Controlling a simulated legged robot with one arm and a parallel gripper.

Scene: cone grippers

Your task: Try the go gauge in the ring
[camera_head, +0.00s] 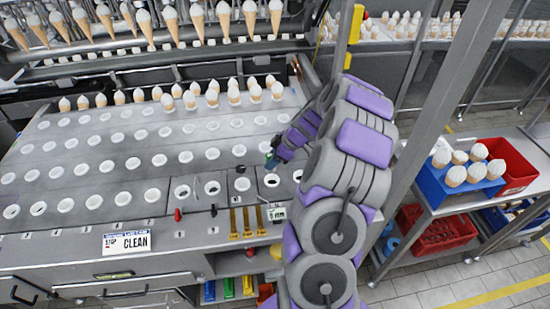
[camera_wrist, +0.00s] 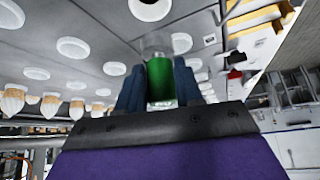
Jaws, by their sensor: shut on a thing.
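My gripper (camera_wrist: 160,88) is shut on a green-handled gauge (camera_wrist: 160,78), with a blue finger on each side of it. A pale grey end of the gauge points away from the fingers toward the grey panel. In the head view my gripper (camera_head: 272,160) is low over the front right of the panel, close to a white ring (camera_head: 271,180). The gauge is small and mostly hidden there. I cannot tell whether its end is in a ring or above it. A white ring (camera_wrist: 181,43) shows just beside the gauge end in the wrist view.
The grey panel (camera_head: 110,140) holds rows of white rings, some with dark openings. Filled cones stand along its back. Yellow bars (camera_head: 247,220) and a small tag (camera_head: 277,213) are at the front edge. Right are a blue crate (camera_head: 455,190) and a grey post (camera_head: 437,110).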

